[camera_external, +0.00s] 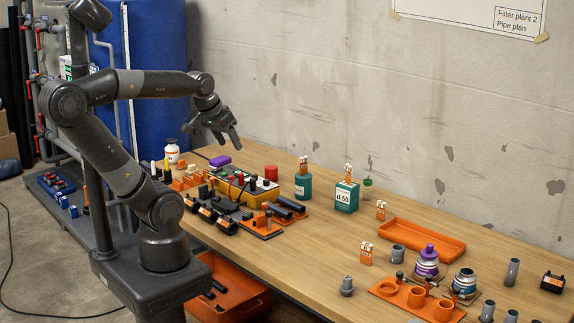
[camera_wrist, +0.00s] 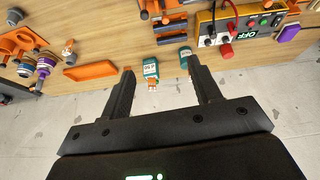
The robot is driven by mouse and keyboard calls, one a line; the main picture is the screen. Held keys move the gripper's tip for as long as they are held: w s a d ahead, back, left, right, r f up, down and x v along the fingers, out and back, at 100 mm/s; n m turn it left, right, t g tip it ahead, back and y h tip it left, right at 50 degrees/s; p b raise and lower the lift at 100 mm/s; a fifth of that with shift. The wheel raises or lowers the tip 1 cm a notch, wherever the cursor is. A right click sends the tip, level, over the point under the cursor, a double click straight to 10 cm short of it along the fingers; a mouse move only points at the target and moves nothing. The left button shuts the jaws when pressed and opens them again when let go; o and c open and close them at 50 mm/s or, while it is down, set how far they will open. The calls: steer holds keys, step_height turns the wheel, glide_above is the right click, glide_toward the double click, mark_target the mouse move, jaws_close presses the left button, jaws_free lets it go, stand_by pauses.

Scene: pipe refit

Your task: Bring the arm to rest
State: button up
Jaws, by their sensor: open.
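My gripper (camera_external: 232,138) is in the air above the back part of the wooden workbench (camera_external: 325,255), close to the concrete wall. Its fingers are apart and nothing is between them. In the wrist view my gripper (camera_wrist: 160,80) shows two dark fingers spread wide. A teal bottle (camera_wrist: 151,68) with a white label appears beyond the fingertips, with a second teal bottle (camera_wrist: 185,56) near the right finger. In the external view these look like the teal bottles marked d 50 (camera_external: 346,196) and the smaller one (camera_external: 303,187), both standing upright on the bench and apart from my gripper.
A yellow control box (camera_external: 232,190) with a red button stands below my gripper. An orange tray (camera_external: 422,240) and an orange holder (camera_external: 412,298) with fittings lie to the right. A purple-capped can (camera_external: 427,262) stands beside them. The concrete wall (camera_external: 300,80) bounds the bench's back.

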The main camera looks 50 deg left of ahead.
steer(key=shift+s+f+m, duration=0.4)
steer(key=shift+s+f, duration=0.15)
steer(key=shift+s, duration=0.2)
steer(key=shift+o, duration=0.5)
